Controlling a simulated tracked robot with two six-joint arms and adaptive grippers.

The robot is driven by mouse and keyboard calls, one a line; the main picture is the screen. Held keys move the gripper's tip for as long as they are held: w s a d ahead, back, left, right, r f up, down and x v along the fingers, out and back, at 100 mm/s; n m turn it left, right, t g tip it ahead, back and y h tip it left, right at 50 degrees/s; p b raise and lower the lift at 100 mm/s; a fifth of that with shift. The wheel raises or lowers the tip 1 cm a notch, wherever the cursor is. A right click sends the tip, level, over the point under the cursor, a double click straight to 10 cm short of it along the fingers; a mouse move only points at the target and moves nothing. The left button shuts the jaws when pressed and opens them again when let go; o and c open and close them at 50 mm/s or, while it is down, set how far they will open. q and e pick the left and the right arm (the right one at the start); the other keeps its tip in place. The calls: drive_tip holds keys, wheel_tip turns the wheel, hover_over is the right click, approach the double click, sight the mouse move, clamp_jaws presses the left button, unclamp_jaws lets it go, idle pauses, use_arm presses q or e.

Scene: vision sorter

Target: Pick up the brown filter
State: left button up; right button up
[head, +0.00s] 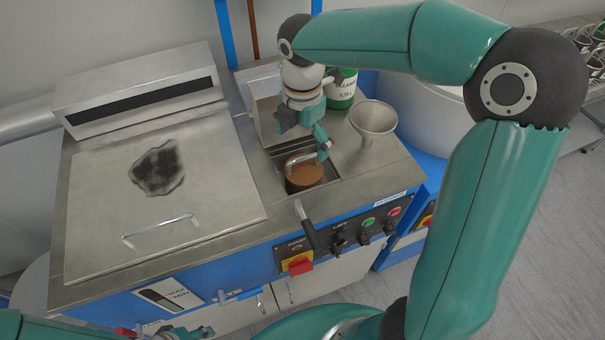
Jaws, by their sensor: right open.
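The brown filter (304,177) sits in a rectangular opening in the metal top of the machine, under a curved silver handle (299,159). My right gripper (304,138) is just above it, pointing down, with its fingers apart. Its right finger is at the end of the silver handle; I cannot tell whether they touch. The gripper seems to hold nothing. My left gripper (184,332) shows only in part at the bottom edge, far from the filter, and its jaws are unclear.
A metal funnel (373,121) stands right of the opening, with a green-and-white container (342,90) behind it. A raised metal lid (263,112) is behind the opening. A large closed cover (160,213) with a handle lies left.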

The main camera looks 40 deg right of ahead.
sight(304, 169)
wheel_tip(304, 169, down, 11)
drive_tip(key=shift+d+f+p, duration=0.1)
drive_tip(key=shift+d+p, duration=0.05)
drive_tip(key=shift+p, duration=0.15)
drive_tip(key=c, duration=0.9)
